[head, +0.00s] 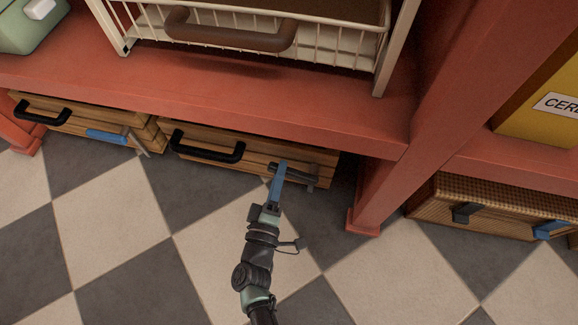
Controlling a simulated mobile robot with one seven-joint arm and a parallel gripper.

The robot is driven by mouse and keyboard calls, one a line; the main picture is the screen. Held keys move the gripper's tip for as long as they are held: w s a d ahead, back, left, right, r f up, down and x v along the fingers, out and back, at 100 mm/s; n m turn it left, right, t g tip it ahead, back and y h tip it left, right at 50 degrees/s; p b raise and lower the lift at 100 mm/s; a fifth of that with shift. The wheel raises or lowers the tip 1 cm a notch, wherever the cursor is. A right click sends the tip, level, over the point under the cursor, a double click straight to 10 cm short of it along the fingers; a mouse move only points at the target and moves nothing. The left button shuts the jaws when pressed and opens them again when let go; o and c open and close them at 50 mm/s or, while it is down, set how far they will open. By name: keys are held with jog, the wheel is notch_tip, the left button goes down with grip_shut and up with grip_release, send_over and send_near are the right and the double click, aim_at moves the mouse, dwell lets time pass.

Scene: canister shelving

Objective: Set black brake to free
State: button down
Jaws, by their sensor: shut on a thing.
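The black brake (302,175) is a dark bar lying roughly sideways at the right end of the front of the middle wooden crate (225,163), under the red shelf. My gripper (281,168) reaches up from the bottom of the head view and is shut on the black brake near its left end. Its blue finger covers that part of the brake. The far finger is hidden, and the brake's exact setting is hard to tell.
Another wooden crate (75,117) with a blue brake (107,136) stands to the left. A wicker crate (480,205) is at the right. A red post (385,187) stands right of my gripper. The checkered floor in front is clear.

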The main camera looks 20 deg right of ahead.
jog(key=r+m+p, duration=0.2)
jog(key=m, duration=0.1)
jog(key=shift+s+d+r, duration=0.1)
jog(key=shift+s+d, duration=0.1)
jog(key=shift+d, duration=0.1)
jog(key=shift+s+d+r+m+p, duration=0.5)
jog(key=shift+d+m+p, duration=0.25)
jog(key=shift+m, duration=0.85)
jog(key=shift+s+d+r+m+p, duration=0.4)
jog(key=shift+d+r+m+p, duration=0.3)
jog(key=shift+m, duration=0.9)
jog(key=shift+s+d+r+m+p, duration=0.55)
jog(key=shift+m+p, duration=0.25)
jog(key=shift+m, duration=0.8)
jog(key=shift+d+f, duration=0.1)
jog(key=shift+f, duration=0.05)
jog(key=shift+w, duration=0.1)
jog(key=c, duration=0.6)
grip_release()
jog(key=shift+o, duration=0.2)
